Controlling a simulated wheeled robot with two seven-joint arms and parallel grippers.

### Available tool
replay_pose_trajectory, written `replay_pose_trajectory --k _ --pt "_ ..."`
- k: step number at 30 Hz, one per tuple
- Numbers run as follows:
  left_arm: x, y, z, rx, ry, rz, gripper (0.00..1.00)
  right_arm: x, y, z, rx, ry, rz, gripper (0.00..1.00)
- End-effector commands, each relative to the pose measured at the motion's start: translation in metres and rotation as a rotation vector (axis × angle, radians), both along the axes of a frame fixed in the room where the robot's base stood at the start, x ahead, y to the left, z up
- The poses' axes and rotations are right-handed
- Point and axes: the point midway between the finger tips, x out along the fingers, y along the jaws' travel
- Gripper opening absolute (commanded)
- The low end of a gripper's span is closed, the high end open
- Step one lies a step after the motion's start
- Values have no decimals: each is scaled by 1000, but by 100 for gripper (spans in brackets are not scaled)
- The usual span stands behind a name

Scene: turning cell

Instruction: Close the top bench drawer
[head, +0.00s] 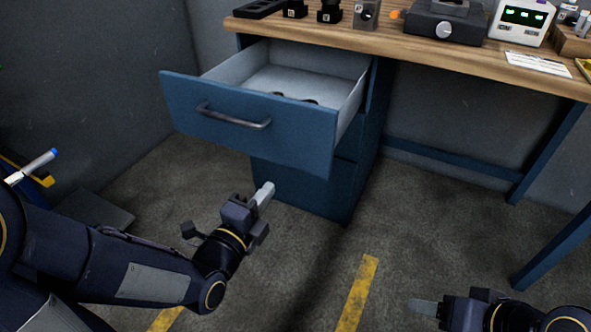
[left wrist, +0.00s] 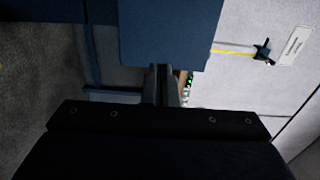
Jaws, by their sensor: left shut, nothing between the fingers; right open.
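The top bench drawer (head: 250,130) is blue with a grey bar handle (head: 233,117) and is pulled well out of the cabinet under the bench. A few small dark items (head: 295,99) lie inside it. My left gripper (head: 265,194) is shut and empty, below and in front of the drawer front, apart from it in the head view. In the left wrist view its fingers (left wrist: 162,85) point at a blue panel (left wrist: 170,35), seemingly the drawer front; whether they touch it I cannot tell. My right gripper (head: 424,306) is open at the lower right, far from the drawer.
The wooden bench top (head: 420,48) carries dark tool holders, a grey device (head: 445,22) and a white instrument with a green display (head: 524,18). A blue bench leg (head: 555,240) stands at the right. The floor before the cabinet is clear, with yellow stripes (head: 356,290).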

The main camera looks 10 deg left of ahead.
Motion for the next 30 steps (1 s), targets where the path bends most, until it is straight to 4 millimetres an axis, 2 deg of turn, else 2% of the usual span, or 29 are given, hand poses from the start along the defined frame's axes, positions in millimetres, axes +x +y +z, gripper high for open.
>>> replay_pose_trajectory --k 5,18,24,30 --pt "19 -8 1 8 -11 -2 0 0 0 -3 0 -1 0 65" --pt "104 -38 0 5 -8 -1 0 0 0 -18 0 0 0 65" --pt "125 -46 1 3 -7 -1 0 0 0 -22 0 0 0 65" --pt "130 -48 1 2 -6 -1 0 0 0 -22 0 0 0 65"
